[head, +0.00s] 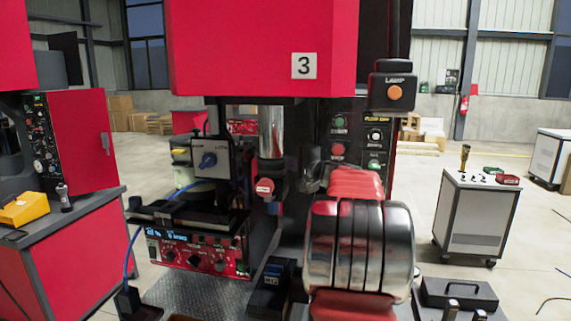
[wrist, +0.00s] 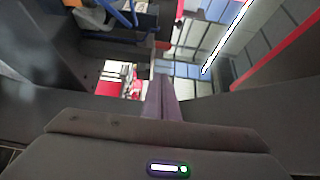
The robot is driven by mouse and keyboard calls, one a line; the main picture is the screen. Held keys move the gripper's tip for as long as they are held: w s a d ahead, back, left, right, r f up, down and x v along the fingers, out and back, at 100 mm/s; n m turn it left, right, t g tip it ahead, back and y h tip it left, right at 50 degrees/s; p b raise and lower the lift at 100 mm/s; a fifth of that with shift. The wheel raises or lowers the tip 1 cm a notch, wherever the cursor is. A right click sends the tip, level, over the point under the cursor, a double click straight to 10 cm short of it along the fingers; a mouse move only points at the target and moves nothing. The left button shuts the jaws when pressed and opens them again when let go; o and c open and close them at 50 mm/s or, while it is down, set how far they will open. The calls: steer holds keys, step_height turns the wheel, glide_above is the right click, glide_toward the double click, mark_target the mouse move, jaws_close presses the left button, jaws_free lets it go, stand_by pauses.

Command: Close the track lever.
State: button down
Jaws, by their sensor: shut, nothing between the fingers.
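In the wrist view my gripper (wrist: 162,84) is shut, its dark fingers together with nothing between them. In the head view I cannot make out my gripper; my own arm covers the middle right. The feeder unit (head: 195,240) stands on the bench left of my arm, with a red control panel and a blue-lit display. I cannot pick out the track lever for certain in either view. A blue bar-like part (wrist: 118,14) shows at the top of the wrist view.
A red press housing marked 3 (head: 262,45) overhangs the bench. A round red button (head: 265,187) sits below its metal cylinder. A blue cable (head: 133,250) runs down the feeder's left side. A lamp box (head: 394,88) is at upper right.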

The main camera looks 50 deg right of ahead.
steer(key=w+a, duration=0.2)
steer(key=w, duration=0.5)
steer(key=shift+w+a, duration=0.1)
steer(key=shift+w+a, duration=0.25)
steer(key=shift+a, duration=0.25)
steer(key=shift+w+a, duration=0.25)
steer(key=shift+a, duration=0.25)
